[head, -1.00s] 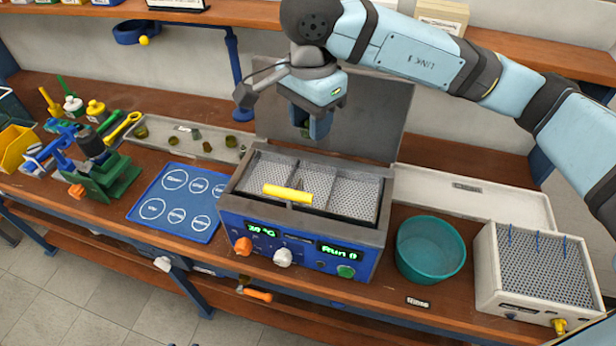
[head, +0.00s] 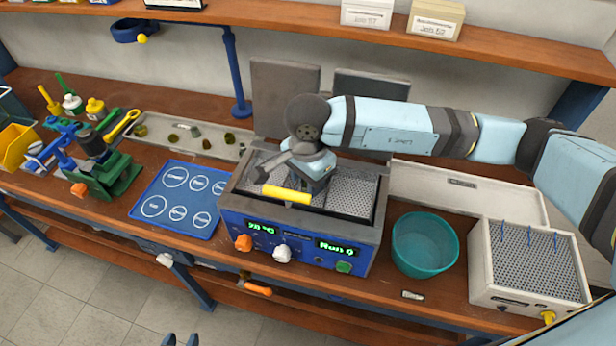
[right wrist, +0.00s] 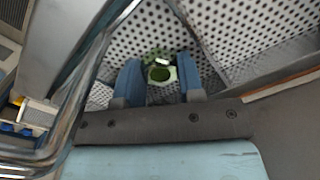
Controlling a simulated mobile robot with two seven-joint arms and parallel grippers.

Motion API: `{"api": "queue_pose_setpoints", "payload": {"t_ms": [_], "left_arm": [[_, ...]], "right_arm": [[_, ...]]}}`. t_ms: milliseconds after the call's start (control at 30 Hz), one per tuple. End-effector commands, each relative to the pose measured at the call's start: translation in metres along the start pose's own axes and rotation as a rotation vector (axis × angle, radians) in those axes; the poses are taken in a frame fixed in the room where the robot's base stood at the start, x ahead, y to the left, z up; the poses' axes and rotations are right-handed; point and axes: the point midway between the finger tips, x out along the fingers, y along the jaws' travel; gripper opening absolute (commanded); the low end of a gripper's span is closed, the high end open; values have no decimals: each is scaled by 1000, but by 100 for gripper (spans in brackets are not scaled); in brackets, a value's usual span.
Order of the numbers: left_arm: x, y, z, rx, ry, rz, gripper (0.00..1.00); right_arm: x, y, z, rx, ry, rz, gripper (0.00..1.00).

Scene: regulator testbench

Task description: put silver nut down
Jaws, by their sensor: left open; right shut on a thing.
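My right gripper (head: 314,190) reaches down into the open bath (head: 230,200), over its perforated basket (head: 352,190). In the right wrist view, its two blue fingers (right wrist: 159,80) are shut on a small ring-shaped nut (right wrist: 160,74), which looks greenish rather than silver. The perforated basket floor (right wrist: 220,25) shows close behind it; I cannot tell whether the nut touches it. The nut is hidden in the head view. Only the tips of my left gripper (head: 180,340) show at the bottom edge, apart and empty, in front of the bench.
A yellow handle (head: 287,194) lies across the bath's front side. Basket dividers and walls are close to my right gripper. A blue mat with circles (head: 178,199) lies left, a teal bowl (head: 425,245) right. A grey tray (head: 160,133) holds several small parts.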

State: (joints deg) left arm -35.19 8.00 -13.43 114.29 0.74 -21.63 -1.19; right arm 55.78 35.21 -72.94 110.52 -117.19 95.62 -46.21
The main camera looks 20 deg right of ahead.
Motion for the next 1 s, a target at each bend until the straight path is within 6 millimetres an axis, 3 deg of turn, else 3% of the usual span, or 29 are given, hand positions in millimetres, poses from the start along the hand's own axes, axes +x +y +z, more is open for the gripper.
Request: {"api": "queue_pose_setpoints", "payload": {"t_ms": [300,333,367,767,1000], "left_arm": [[4,0,6,0,0,0,43],[3,0,5,0,-1,0,43],[3,0,5,0,-2,0,43],[0,0,0,0,-2,0,43],[5,0,8,0,1,1,43]], "right_arm": [[4,0,0,-1,0,-1,11],[3,0,0,-1,0,-1,40],[2,0,0,0,0,0,46],[-5,0,0,0,0,-1,46],[-50,-1,0,-1,1,-5,46]]}}
